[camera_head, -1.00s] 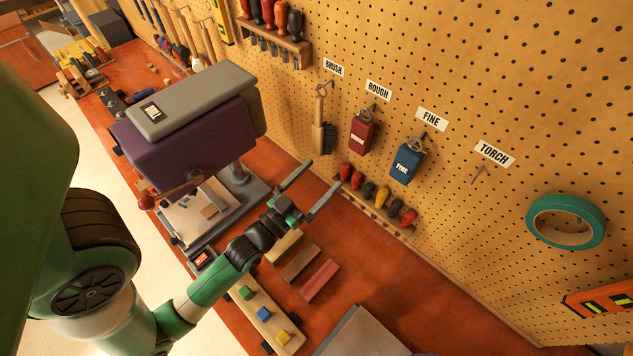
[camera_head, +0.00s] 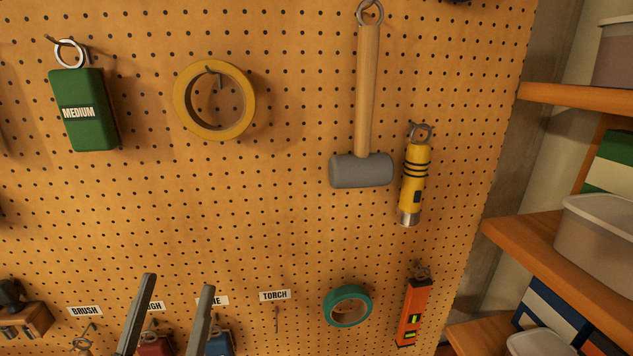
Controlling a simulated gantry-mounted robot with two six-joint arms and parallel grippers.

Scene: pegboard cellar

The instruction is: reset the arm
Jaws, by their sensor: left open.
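My left gripper (camera_head: 170,312) shows at the bottom left of the head view, only its two long grey fingers in sight. The fingers are spread apart with nothing between them. They stand in front of the pegboard (camera_head: 290,210) and partly cover the ROUGH and FINE labels. The rest of my left arm is below the picture. My right gripper is out of view.
On the pegboard hang a green MEDIUM block (camera_head: 85,110), yellow tape (camera_head: 183,98), a mallet (camera_head: 361,171), a yellow torch (camera_head: 414,170), teal tape (camera_head: 329,305) and an orange level (camera_head: 413,312). The hook under TORCH (camera_head: 275,295) is empty. Shelves (camera_head: 560,225) stand at right.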

